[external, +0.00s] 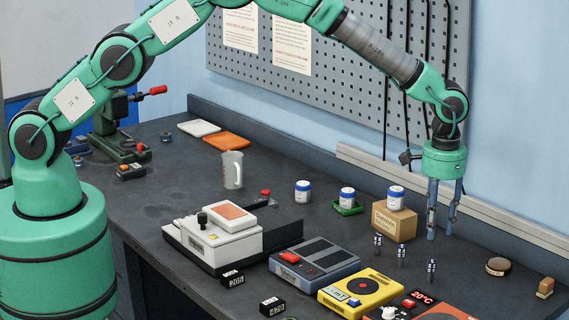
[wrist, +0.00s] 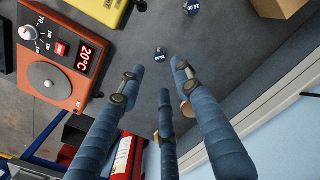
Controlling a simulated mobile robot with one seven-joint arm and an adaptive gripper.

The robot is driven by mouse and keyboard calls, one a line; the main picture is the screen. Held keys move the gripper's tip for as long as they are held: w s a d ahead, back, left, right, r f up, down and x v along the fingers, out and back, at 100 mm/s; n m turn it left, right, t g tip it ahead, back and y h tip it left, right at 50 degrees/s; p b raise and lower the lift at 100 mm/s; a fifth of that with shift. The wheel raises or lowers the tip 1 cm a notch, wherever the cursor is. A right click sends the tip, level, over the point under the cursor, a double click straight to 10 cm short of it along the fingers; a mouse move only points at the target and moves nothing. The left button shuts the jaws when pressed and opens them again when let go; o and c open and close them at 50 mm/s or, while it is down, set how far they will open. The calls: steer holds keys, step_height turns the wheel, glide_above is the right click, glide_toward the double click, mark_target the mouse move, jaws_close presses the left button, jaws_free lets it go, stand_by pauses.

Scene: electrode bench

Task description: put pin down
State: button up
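Three small dark pins with pale labels stand upright on the bench in the external view: a left pin (external: 378,245), a middle pin (external: 401,256) and a right pin (external: 431,271). Two show from above in the wrist view, one near the fingertips (wrist: 160,54) and one at the top (wrist: 191,7). My gripper (external: 440,234) points down above the bench, behind the pins and right of the cardboard box. In the wrist view its blue fingers (wrist: 158,74) are spread apart, and I see nothing held between them. The fingertips look clear of the pins.
A cardboard box (external: 394,221) with a white jar (external: 396,196) on top stands left of my gripper. A yellow device (external: 359,294) and an orange hotplate (wrist: 50,55) are in front. A round brown object (external: 498,266) and wooden block (external: 545,287) lie right. Bare bench lies between.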

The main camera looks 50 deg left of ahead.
steer(key=s+a+r+n+t, duration=0.1)
steer(key=s+a+r+t, duration=0.1)
steer(key=a+r, duration=2.2)
steer(key=s+a+r+t+h, duration=0.1)
steer(key=s+a+r, duration=0.45)
steer(key=a, duration=0.25)
steer(key=s+a+r, duration=0.5)
steer(key=a+r, duration=0.1)
steer(key=a, duration=0.1)
steer(key=s+a+t, duration=0.1)
steer(key=s+a, duration=0.5)
steer(key=s, duration=0.3)
steer(key=s+a+n, duration=0.1)
steer(key=s+a, duration=0.5)
steer(key=s, duration=0.2)
steer(key=s+a+n+t+y, duration=0.1)
steer(key=s+a, duration=0.5)
steer(key=s, duration=0.3)
steer(key=shift+s+f+t, duration=0.15)
steer(key=shift+s+t, duration=0.15)
steer(key=shift+f, duration=0.1)
step_height(320, 180, down, 8)
steer(key=b, duration=0.8)
